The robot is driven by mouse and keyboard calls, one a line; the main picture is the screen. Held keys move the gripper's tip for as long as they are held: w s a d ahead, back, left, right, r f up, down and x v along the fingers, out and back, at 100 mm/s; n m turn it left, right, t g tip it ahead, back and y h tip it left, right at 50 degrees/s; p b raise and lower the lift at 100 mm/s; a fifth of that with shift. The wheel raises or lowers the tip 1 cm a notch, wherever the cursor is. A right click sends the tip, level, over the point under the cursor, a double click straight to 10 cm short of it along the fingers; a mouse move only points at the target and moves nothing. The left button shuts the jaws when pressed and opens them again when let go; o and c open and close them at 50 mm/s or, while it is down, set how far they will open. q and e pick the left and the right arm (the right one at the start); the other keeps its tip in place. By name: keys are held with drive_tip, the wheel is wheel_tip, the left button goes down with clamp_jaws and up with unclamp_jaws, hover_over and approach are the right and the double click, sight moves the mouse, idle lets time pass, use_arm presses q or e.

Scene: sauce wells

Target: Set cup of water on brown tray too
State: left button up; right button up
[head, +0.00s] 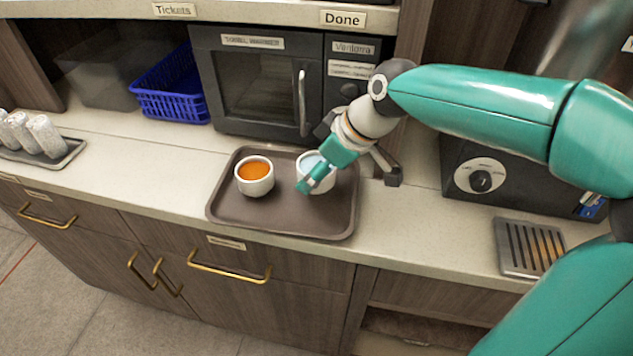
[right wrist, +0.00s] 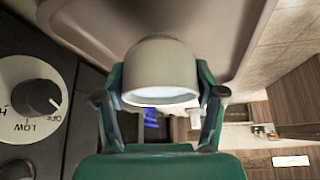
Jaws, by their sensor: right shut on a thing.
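The brown tray (head: 285,222) lies on the counter below the microwave. A white cup of orange sauce (head: 255,177) stands upright on its left half. A white cup of water (head: 326,183), pale blue inside, is at the tray's right half. My right gripper (head: 316,172) is shut around this cup and partly covers it. In the right wrist view the cup of water (right wrist: 160,65) sits between both fingers, with the tray (right wrist: 215,35) behind it. I cannot tell whether the cup touches the tray. My left gripper is not in view.
A microwave (head: 262,85) stands right behind the tray. A blue basket (head: 170,90) is at the back left. A dark appliance with a knob (head: 480,180) and a slotted metal plate (head: 528,248) are at right. Counter left of the tray is clear.

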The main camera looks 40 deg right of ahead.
drive_tip(key=shift+f, duration=1.4)
drive_tip(key=shift+f, duration=0.1)
drive_tip(key=o, duration=1.3)
drive_tip(key=v, duration=1.2)
drive_tip(key=shift+p, duration=0.4)
